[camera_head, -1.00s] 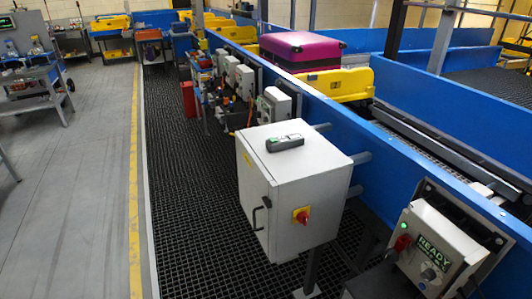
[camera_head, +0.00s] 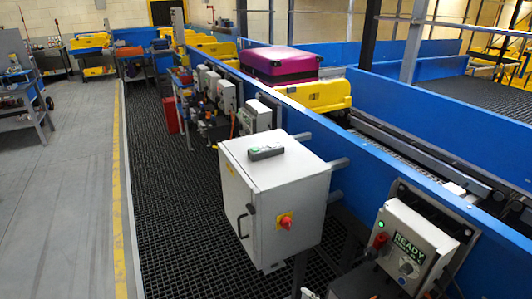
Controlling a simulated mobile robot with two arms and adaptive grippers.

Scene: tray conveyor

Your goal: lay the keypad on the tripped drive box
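The keypad (camera_head: 265,152), a small dark grey handset with a green part at one end, lies on top of a pale grey cabinet (camera_head: 262,175) with a red and yellow switch. A drive box (camera_head: 410,247) at the lower right has a lit screen reading READY. Several more white drive boxes, such as the nearest one (camera_head: 256,114), stand behind the cabinet along the conveyor. Their screens cannot be read from here, so I cannot tell which is tripped. Neither of my grippers is in view.
A blue-walled conveyor (camera_head: 315,122) runs along the right. It carries yellow trays (camera_head: 318,95), one with a magenta suitcase (camera_head: 281,64). Dark grating (camera_head: 180,215) and the grey floor (camera_head: 65,210) left of the yellow line are clear. A workbench (camera_head: 20,95) stands at the left.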

